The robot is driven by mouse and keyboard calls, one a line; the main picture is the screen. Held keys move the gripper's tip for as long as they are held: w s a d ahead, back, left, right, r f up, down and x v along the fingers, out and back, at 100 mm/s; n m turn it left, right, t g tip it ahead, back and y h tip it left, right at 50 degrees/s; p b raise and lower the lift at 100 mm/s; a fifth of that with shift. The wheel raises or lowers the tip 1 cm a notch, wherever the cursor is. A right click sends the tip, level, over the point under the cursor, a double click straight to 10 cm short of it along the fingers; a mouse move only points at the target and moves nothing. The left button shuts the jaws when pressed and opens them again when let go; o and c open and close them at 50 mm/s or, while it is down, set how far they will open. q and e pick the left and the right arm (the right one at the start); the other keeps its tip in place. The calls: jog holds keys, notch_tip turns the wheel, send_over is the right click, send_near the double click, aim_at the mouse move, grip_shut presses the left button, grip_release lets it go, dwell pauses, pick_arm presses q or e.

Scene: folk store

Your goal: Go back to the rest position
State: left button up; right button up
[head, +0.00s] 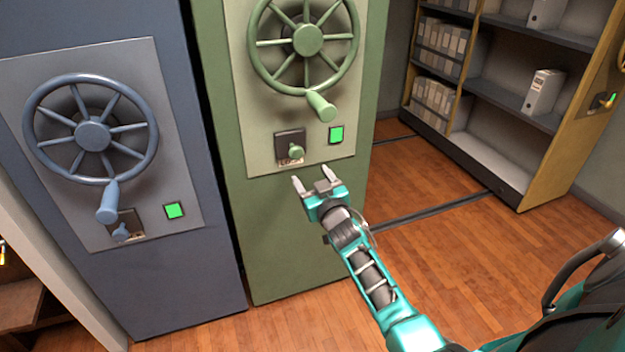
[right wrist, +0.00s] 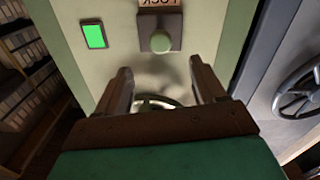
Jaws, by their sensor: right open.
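My right gripper (head: 314,184) is open and empty in front of the green cabinet (head: 290,235). It is just below the cabinet's lock knob (head: 296,152), with a visible gap to the knob. In the right wrist view the two fingers of the right gripper (right wrist: 162,78) are spread apart, and the round green knob (right wrist: 161,42) on its dark plate lies beyond them. A lit green indicator (right wrist: 94,36) is beside the knob. My left gripper is not in view.
A blue cabinet (head: 190,285) with a handwheel (head: 92,136) stands at the left. The green cabinet's handwheel (head: 306,40) is above my gripper. Open shelves (head: 490,155) with file boxes stand at the right. The wooden floor (head: 440,250) between them is clear, with dark rails.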

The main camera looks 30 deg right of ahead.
pick_arm(q)
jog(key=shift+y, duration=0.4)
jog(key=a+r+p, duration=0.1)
jog(key=p, duration=0.1)
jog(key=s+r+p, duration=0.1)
jog(key=p, duration=0.2)
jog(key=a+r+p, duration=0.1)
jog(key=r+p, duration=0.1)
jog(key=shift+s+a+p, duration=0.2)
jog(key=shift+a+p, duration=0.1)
jog(key=shift+p, duration=0.05)
pick_arm(e)
jog(key=s+a+f+n+g+y, duration=0.1)
jog(key=s+a+f+g+y, duration=0.1)
jog(key=s+a, duration=0.4)
jog(key=s+a+f+n+g+y, duration=0.1)
jog(key=s+a, duration=0.5)
jog(key=s, duration=0.6)
jog(key=s+a+f+n+g+y, duration=0.1)
jog(key=s+a+f+g+y, duration=0.1)
jog(key=s+a, duration=0.4)
jog(key=s+g+y, duration=0.1)
jog(key=s, duration=0.3)
jog(key=shift+a+f+g, duration=0.25)
jog(key=shift+f+g, duration=0.05)
jog(key=shift+g, duration=0.1)
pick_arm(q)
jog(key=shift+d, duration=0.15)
